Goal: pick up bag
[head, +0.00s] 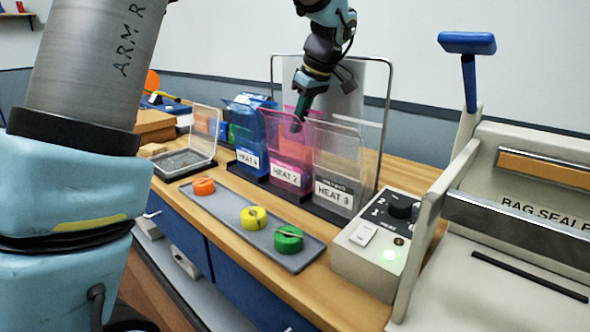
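Three bags stand upright in a dark holder on the wooden bench: a blue bag (251,132) labelled HEAT 4, a pink bag (287,160) labelled HEAT 2, and a clear bag (337,160) labelled HEAT 3. My gripper (298,119) points down at the top of the pink bag, near the clear bag's left upper edge. Its fingertips overlap the pink bag's upper part in the head view. I cannot tell whether they touch it or whether the fingers are open or shut.
A bag sealer (520,235) with a blue-handled lever (467,42) stands at right, beside a control box (385,245) with a lit green light. A grey tray (225,210) holds orange, yellow and green round pieces. A clear lidded box (183,161) sits left. A metal frame stands behind the bags.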

